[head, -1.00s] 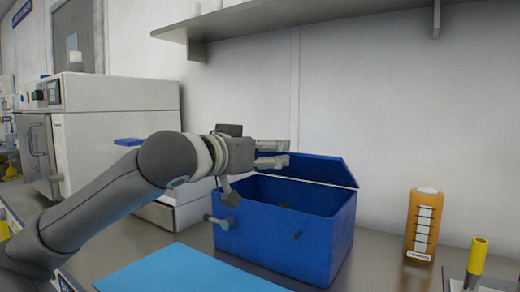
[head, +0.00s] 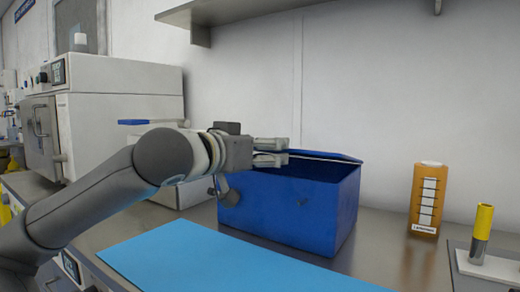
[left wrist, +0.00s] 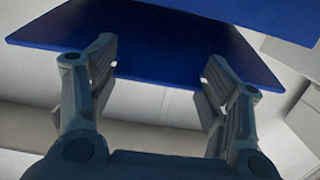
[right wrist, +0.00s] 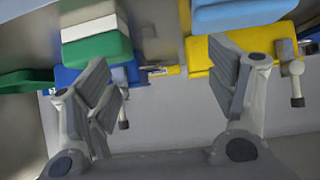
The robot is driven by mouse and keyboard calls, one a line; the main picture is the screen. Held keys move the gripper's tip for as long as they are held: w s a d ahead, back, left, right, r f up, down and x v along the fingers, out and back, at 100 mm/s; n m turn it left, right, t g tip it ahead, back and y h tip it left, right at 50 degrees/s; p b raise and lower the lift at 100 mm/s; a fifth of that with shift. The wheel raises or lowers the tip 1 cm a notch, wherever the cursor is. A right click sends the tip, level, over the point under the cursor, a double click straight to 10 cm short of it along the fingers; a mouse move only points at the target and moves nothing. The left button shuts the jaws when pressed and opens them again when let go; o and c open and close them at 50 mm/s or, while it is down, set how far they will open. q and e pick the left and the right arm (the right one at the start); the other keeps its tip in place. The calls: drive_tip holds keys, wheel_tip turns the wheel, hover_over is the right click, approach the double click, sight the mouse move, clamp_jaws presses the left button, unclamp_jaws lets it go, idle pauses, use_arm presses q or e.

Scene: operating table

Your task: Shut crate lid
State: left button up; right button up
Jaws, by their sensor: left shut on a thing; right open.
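The blue crate (head: 290,215) stands on the metal table in the head view. Its blue lid (head: 325,157) is tilted low over the opening, with a dark gap between it and the front rim. My left gripper (head: 271,152) is at the lid's left part and is shut on it. In the left wrist view the lid (left wrist: 160,60) spans the space between the fingers; the exact contact is hard to see. My right gripper (right wrist: 160,60) is open and empty in the right wrist view, away from the crate, and is out of the head view.
A light blue mat (head: 220,262) lies before the crate. An orange bottle (head: 426,198) and a yellow-topped tube (head: 482,232) stand to its right. A white machine (head: 115,110) is at left; a wall shelf (head: 290,8) hangs above. Colored boxes (right wrist: 95,48) show near my right gripper.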

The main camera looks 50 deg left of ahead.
use_arm(q)
wheel_tip(320, 180, down, 2)
drive_tip(key=shift+f+b, duration=0.15)
drive_tip(key=shift+b, duration=0.55)
drive_tip(key=shift+w+f+b, duration=0.15)
drive_tip(key=shift+f+b, duration=0.25)
clamp_jaws()
drive_tip(key=shift+c, duration=1)
unclamp_jaws()
drive_tip(key=shift+r, duration=0.3)
drive_tip(key=o, duration=1.7)
drive_tip(key=shift+r, duration=0.1)
drive_tip(key=shift+c, duration=0.2)
use_arm(e)
drive_tip(key=w+a+r+t+y, duration=0.1)
drive_tip(key=w+r+t, duration=0.3)
drive_tip(key=r, duration=0.4)
drive_tip(key=shift+w+a+r+t+y, duration=0.4)
drive_tip(key=shift+a+t, duration=0.35)
drive_tip(key=shift+t, duration=0.15)
use_arm(q)
drive_tip(key=shift+s, duration=0.25)
drive_tip(key=v, duration=1.1)
drive_tip(key=shift+s+d, duration=0.2)
drive_tip(key=shift+s, duration=0.15)
use_arm(e)
drive_tip(key=shift+f, duration=0.1)
